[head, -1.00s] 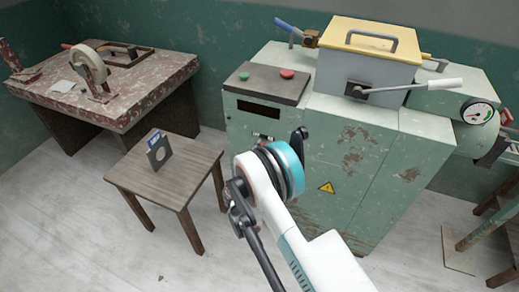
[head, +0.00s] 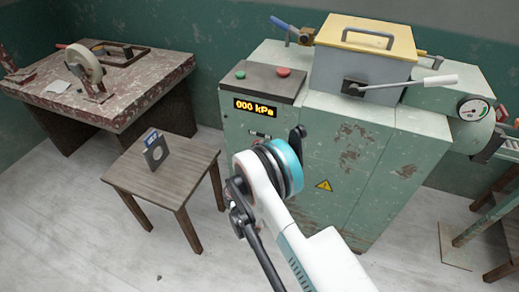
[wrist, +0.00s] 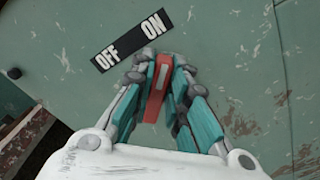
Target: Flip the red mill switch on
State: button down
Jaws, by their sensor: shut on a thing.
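The red mill switch (wrist: 158,85) shows in the wrist view between the teal fingers of my gripper (wrist: 159,70). My gripper is shut on it. A black label (wrist: 130,40) with white OFF and ON lies just above the fingertips, OFF at left and ON at right. The switch's top end points up toward the label, nearer the ON side. In the head view the switch is hidden behind my arm. The green mill cabinet (head: 345,150) has a lit display (head: 256,107) reading 000 kPa in yellow.
A green button (head: 240,75) and a red button (head: 283,72) sit on the cabinet's dark panel. A lever with a white handle (head: 440,80) sticks out above. A small wooden table (head: 185,178) stands at left, with open floor in front.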

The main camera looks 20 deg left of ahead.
aim_at(263, 125)
jog(key=shift+f, duration=0.1)
jog(key=c, duration=1.6)
grip_release()
jog(key=shift+o, duration=0.2)
notch_tip(263, 125, up, 10)
jog(key=shift+r, duration=0.1)
